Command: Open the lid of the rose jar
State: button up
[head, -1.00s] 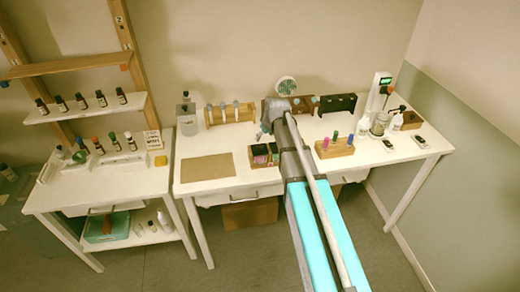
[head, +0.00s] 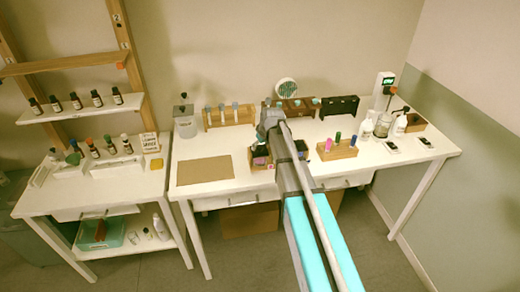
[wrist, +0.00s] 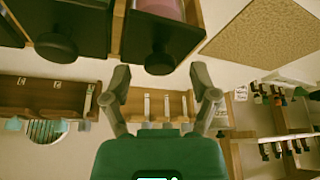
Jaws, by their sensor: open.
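In the head view my arm hides part of the box.
A rack of pink, green and blue vials (head: 337,149) stands right of my arm. A wooden rack (head: 229,115) and a grey-lidded bottle (head: 185,122) stand at the back. A brown mat (head: 205,170) lies at the left, with bare tabletop around it.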

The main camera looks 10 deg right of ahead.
jog(key=shift+w+f, duration=0.1)
jog(key=shift+f, duration=0.05)
jog(key=shift+a, duration=0.1)
grip_shut()
dwell(0.3)
